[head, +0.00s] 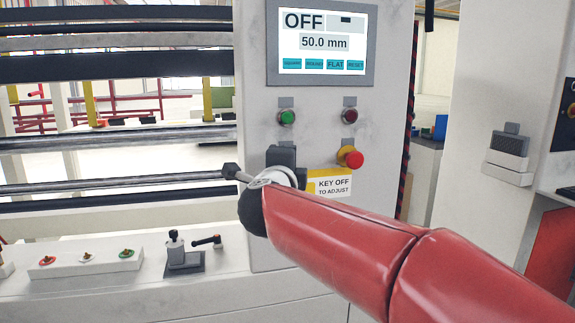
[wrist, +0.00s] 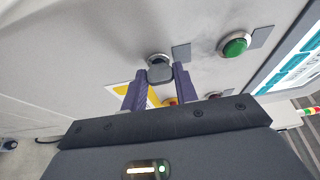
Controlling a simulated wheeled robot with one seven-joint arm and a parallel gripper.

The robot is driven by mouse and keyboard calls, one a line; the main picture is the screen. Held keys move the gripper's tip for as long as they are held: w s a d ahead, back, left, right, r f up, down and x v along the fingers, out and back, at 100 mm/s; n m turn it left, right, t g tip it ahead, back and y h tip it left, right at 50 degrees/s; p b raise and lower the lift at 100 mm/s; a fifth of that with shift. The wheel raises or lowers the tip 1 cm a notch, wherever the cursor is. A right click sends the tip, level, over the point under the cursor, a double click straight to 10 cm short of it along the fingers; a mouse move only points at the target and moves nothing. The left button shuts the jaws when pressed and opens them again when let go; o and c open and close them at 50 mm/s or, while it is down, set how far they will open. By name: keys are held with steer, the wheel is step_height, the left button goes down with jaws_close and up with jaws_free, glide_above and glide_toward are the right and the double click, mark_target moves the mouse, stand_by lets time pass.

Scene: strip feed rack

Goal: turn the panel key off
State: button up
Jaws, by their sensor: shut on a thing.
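The panel key (wrist: 159,73) is a small dark grey bow in a round metal lock (wrist: 157,59) on the pale panel, in the wrist view. My gripper (wrist: 162,72) is shut on it, with one purple finger on each side of the bow. In the head view my red arm and dark wrist cover the key and most of the gripper. The panel screen (head: 322,43) reads OFF and 50.0 mm. A label (head: 330,186) right of my wrist reads KEY OFF TO ADJUST.
A green button (head: 287,117), a dark red button (head: 349,116) and a red mushroom button (head: 351,157) on a yellow base sit close around my wrist. Metal rollers (head: 120,140) run to the left. A ledge below holds small coloured knobs (head: 87,257) and a lever (head: 207,241).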

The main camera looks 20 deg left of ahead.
steer(key=shift+f, duration=0.1)
steer(key=o, duration=1)
steer(key=shift+s, duration=0.1)
steer(key=s, duration=0.2)
steer(key=s+d, duration=0.1)
steer(key=s, duration=0.2)
steer(key=s+b, duration=0.1)
steer(key=s, duration=0.1)
steer(key=shift+s+d, duration=0.15)
steer(key=shift+s, duration=0.1)
